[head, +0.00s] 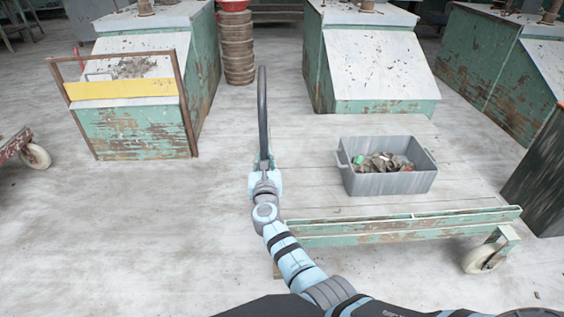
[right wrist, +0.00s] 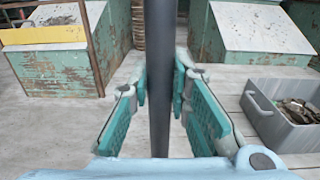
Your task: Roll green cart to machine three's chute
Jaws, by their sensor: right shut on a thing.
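The green cart (head: 400,227) is a low flat trolley with a pale plank deck, worn green edge and caster wheel, in the lower right of the head view. Its dark upright handle (head: 262,105) rises at the deck's left side. My right gripper (head: 264,167) is shut on this handle; the right wrist view shows the bar (right wrist: 162,75) between the fingers. Green machines with pale sloping chutes stand ahead: one left (head: 140,130), one centre (head: 378,70), one right (head: 490,55). No machine numbers are readable. My left gripper is out of view.
A grey bin (head: 388,184) of scraps rides on the deck. A brown frame with a yellow bar (head: 122,89) fronts the left chute. A round stack (head: 237,50) stands between machines. A caster wheel (head: 36,156) shows far left. Floor left of the cart is clear.

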